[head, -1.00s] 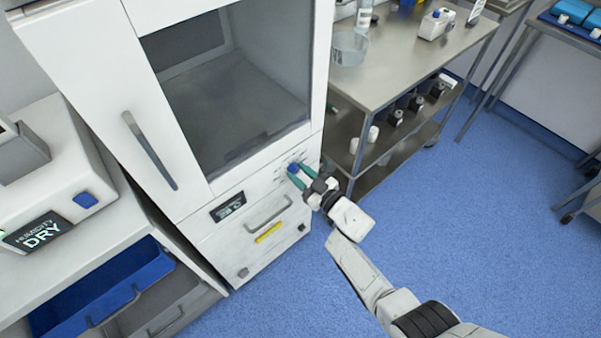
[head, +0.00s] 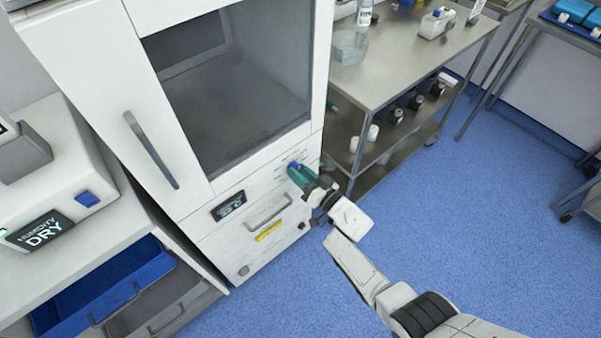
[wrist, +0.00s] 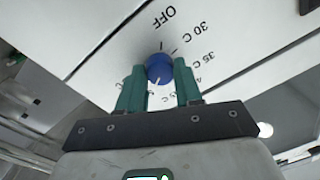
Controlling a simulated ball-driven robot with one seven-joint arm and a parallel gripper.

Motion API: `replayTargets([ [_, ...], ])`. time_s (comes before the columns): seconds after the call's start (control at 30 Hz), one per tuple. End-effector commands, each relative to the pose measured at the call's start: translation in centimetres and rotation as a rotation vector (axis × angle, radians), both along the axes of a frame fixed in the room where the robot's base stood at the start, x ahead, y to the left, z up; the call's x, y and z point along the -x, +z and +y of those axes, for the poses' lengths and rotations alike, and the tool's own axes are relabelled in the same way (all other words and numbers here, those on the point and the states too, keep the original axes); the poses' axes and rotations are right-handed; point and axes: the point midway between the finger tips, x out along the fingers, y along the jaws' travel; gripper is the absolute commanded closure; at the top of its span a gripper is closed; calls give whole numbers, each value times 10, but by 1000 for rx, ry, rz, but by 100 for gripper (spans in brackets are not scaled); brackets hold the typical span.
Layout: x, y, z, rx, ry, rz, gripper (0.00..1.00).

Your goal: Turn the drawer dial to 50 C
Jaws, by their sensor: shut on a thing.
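The blue dial (wrist: 160,67) is on the white front panel of the cabinet, among printed marks. OFF, 30 C and 35 C are readable; others are partly hidden by my fingers. A pale mark on the dial points toward the lower side in the wrist view, but its exact setting cannot be told. My gripper (wrist: 159,78) is shut on the dial, with one green finger on each side. In the head view my gripper (head: 298,173) mostly covers the dial (head: 292,167). The drawer display (head: 229,206) is lit, with digits too small to read surely.
A drawer handle (head: 269,211) and yellow label (head: 268,231) lie below the dial. A steel cart (head: 400,70) with bottles stands close at the right. A humidity box (head: 45,190) reading DRY is at the left. Blue floor (head: 480,240) is open at the right.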

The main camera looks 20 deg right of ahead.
Motion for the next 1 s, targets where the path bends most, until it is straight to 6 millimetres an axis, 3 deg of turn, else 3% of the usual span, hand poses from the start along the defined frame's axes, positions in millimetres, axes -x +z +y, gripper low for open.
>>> replayTargets([
  [0.43, 1, -3, 0, -8, -2, 9, 96],
  [0.47, 1, -3, 0, -8, -2, 9, 65],
  [0.5, 1, -3, 0, -8, -2, 9, 61],
  [0.73, 0, -1, 0, -8, -1, 6, 40],
  [1.0, 2, 0, -1, -9, -2, 4, 40],
])
